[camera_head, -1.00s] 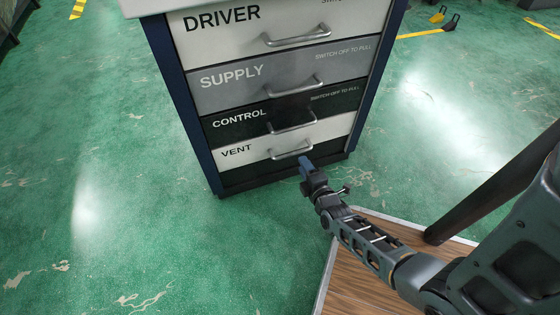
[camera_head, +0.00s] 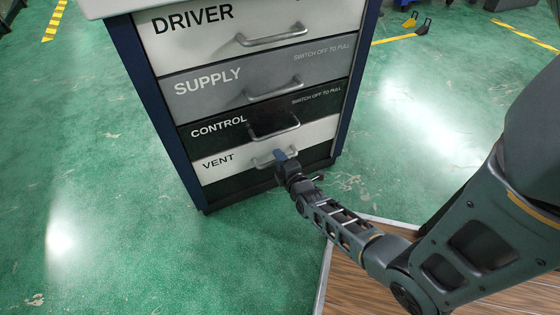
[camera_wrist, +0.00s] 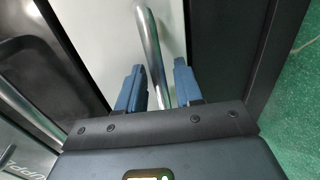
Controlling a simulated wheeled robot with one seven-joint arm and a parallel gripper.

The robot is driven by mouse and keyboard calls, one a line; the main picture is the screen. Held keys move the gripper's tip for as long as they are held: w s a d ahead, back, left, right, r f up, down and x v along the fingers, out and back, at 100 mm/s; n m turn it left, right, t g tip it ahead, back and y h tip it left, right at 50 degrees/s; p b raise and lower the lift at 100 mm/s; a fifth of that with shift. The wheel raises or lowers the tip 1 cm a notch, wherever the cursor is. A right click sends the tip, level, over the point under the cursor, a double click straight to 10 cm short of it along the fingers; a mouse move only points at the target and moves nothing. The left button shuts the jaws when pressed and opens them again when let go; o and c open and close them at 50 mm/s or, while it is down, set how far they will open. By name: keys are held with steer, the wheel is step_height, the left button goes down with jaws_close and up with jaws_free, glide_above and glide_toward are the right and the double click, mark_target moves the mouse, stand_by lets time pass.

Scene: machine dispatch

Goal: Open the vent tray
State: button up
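The vent tray (camera_head: 222,163) is the white, lowest labelled drawer of the cabinet, and its front is flush with the drawers above. Its silver bar handle (camera_head: 262,160) also shows in the wrist view (camera_wrist: 151,50). My gripper (camera_head: 281,156) is at the right part of this handle. In the wrist view my gripper (camera_wrist: 158,88) has its two blue fingers apart, with the bar running between them. A gap shows between the bar and each finger. In the head view the gripper hides the handle's right end.
Above are the black control drawer (camera_head: 221,128), the grey supply drawer (camera_head: 215,88) and the white driver drawer (camera_head: 220,38), each with a handle. Green floor (camera_head: 110,240) lies open in front and to the left. A wooden platform (camera_head: 360,290) is at the lower right.

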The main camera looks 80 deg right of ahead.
jaws_close()
steer(key=shift+s+a, duration=0.1)
stand_by(0.4)
steer(key=f+p+v, duration=0.2)
steer(key=p+v, duration=0.1)
steer(key=v, duration=0.9)
steer(key=a+f+p+v, duration=0.1)
steer(key=f+p+v, duration=0.2)
steer(key=v, duration=0.9)
steer(key=shift+s+p, duration=0.25)
steer(key=shift+p, duration=0.5)
jaws_free()
steer(key=p+v, duration=0.1)
steer(key=v, duration=0.6)
steer(key=shift+s+a, duration=0.3)
